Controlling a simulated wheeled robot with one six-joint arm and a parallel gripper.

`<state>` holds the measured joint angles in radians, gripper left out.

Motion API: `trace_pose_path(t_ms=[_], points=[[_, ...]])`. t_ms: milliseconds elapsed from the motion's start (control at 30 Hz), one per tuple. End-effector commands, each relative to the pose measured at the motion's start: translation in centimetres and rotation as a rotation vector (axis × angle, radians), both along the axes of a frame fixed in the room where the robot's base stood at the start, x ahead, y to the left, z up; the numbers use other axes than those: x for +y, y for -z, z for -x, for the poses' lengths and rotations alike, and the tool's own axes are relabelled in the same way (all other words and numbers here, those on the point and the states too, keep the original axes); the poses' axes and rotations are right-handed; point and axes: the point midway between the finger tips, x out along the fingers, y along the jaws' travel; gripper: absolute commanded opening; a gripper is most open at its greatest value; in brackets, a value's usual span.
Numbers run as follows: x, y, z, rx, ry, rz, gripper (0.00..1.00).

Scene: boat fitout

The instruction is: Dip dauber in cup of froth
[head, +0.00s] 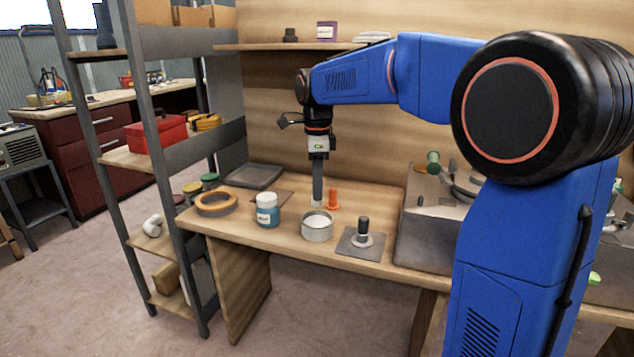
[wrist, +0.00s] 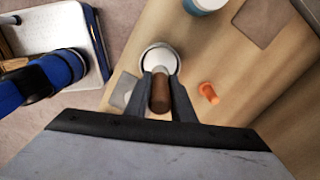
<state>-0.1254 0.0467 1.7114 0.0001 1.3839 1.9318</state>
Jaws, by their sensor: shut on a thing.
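My gripper (head: 317,195) points down over the bench, with its grey fingers shut on the dauber. In the wrist view the dauber's brown handle (wrist: 160,93) sits between the fingers. In the head view the fingers mostly hide it, and a small pale tip (head: 317,204) shows below them. The round metal cup (head: 317,232) with white froth (head: 317,220) stands upright on the bench just below the tip. The cup also shows just beyond the fingers in the wrist view (wrist: 159,57). The tip looks above the froth; its exact position over the cup is unclear.
An orange piece (head: 333,199) stands close behind the cup. A blue-and-white jar (head: 267,211) is to its left, a grey plate with a black-handled part (head: 363,240) to its right. A tape ring (head: 215,204) lies farther left. A large metal block (head: 425,225) stands right.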

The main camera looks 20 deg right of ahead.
Motion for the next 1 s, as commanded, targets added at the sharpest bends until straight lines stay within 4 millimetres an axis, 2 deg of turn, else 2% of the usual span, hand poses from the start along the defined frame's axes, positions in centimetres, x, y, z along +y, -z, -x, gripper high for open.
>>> trace_pose_path(t_ms=[200,500,1000], points=[[0.0,2.2,0.0,0.001,0.000,0.000,0.00],[0.0,4.2,0.0,0.001,0.000,0.000,0.00],[0.0,4.6,0.0,-0.001,0.000,0.000,0.00]])
